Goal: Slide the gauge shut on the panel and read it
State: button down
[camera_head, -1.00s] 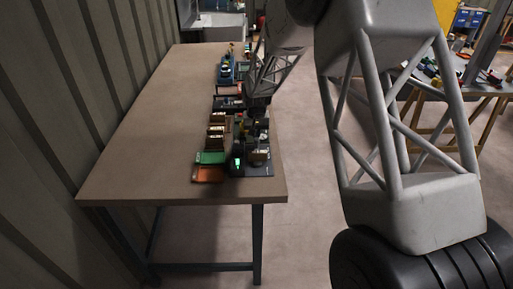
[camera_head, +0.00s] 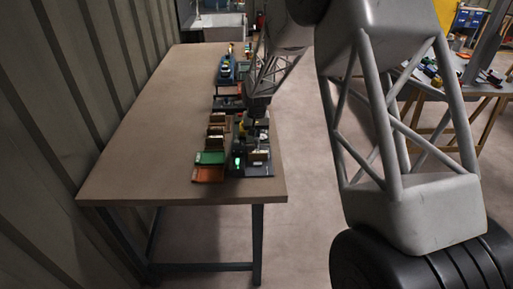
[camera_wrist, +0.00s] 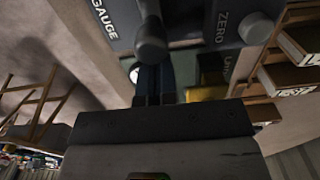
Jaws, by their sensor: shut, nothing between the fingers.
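In the wrist view a grey panel (camera_wrist: 190,22) carries the words GAUGE and ZERO, with a round knob beside ZERO (camera_wrist: 256,28). A dark rounded handle (camera_wrist: 151,42) stands out between the two words. My gripper (camera_wrist: 154,75) is shut and empty, its narrow fingers just below that handle in the picture; I cannot tell whether they touch it. In the head view my gripper (camera_head: 256,112) is over the dark equipment (camera_head: 258,170) at the table's right edge, which has a small green light. The gauge's jaws and reading cannot be made out.
A long brown table (camera_head: 150,130) runs beside the ribbed wall, with its left side clear. Green (camera_head: 210,158) and orange (camera_head: 208,175) trays sit left of the equipment. A yellow block (camera_wrist: 205,93) and labelled wooden boxes (camera_wrist: 300,85) are close to the fingers.

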jog(key=shift+s, duration=0.95)
jog(key=shift+w, duration=0.65)
dwell(0.6)
jog(key=shift+r, duration=0.15)
jog(key=shift+r, duration=2.85)
